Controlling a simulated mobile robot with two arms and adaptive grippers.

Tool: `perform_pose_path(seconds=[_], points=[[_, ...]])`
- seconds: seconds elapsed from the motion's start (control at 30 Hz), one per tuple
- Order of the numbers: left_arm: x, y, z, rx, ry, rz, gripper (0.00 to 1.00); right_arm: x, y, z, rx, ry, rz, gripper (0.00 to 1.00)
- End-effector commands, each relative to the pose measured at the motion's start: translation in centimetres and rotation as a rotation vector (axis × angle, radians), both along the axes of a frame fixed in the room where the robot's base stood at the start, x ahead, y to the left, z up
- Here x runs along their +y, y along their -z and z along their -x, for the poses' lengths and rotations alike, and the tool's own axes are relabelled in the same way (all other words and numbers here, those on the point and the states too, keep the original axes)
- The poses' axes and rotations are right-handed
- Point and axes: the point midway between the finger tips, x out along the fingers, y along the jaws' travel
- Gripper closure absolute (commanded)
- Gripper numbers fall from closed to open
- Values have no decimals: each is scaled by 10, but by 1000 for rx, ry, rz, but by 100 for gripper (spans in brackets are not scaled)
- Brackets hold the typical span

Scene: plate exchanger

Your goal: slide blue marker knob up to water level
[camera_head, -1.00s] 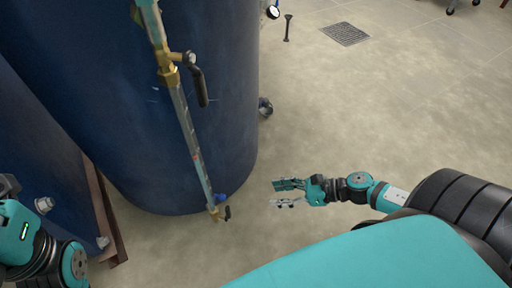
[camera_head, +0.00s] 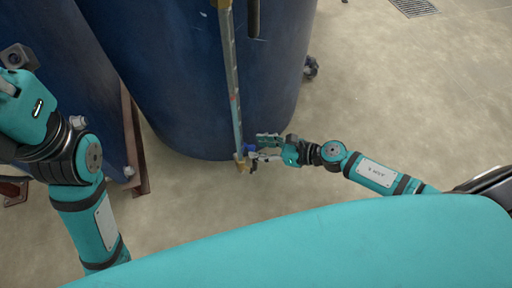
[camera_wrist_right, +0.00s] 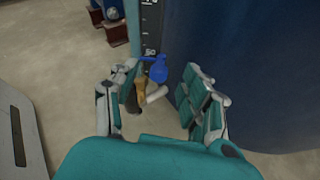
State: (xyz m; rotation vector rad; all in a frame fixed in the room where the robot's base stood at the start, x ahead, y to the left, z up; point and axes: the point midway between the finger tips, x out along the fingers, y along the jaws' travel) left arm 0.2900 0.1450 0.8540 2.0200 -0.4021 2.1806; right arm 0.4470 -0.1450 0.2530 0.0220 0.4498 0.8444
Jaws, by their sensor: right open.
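The blue marker knob (camera_head: 250,148) sits near the bottom of the upright level gauge (camera_head: 235,90) on the blue tank. In the right wrist view the knob (camera_wrist_right: 158,70) shows just beyond the gap between the fingertips, nearer the left finger. My right gripper (camera_head: 261,148) is open and close beside the knob; I cannot tell whether it touches. It also shows open in the right wrist view (camera_wrist_right: 158,82). A brass fitting (camera_wrist_right: 140,86) and a pale handle (camera_wrist_right: 156,94) lie below the knob, between the fingers. The water level is not readable. My left arm shows at the left, its fingers out of view.
The blue tank (camera_head: 180,85) stands right behind the gauge. A second blue tank (camera_head: 50,65) with a rusty base rail (camera_head: 135,145) is at the left. Open concrete floor (camera_head: 390,110) lies to the right, with a drain grate (camera_head: 413,7) far off.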

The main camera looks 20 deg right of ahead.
Motion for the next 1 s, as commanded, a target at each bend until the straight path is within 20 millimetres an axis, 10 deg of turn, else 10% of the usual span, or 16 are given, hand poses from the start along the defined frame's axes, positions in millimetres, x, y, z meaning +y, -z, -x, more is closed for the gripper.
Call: perform_pose_path(seconds=[0.5,0.87,1.0], points=[[0,-3,2,-16,0,0,100,13,7,-10,1,0,-1,52],[0,-3,2,-14,0,-1,100,13,7,-10,0,0,0,100],[0,-2,2,-12,0,-1,100,13,7,-10,1,0,-1,100]])
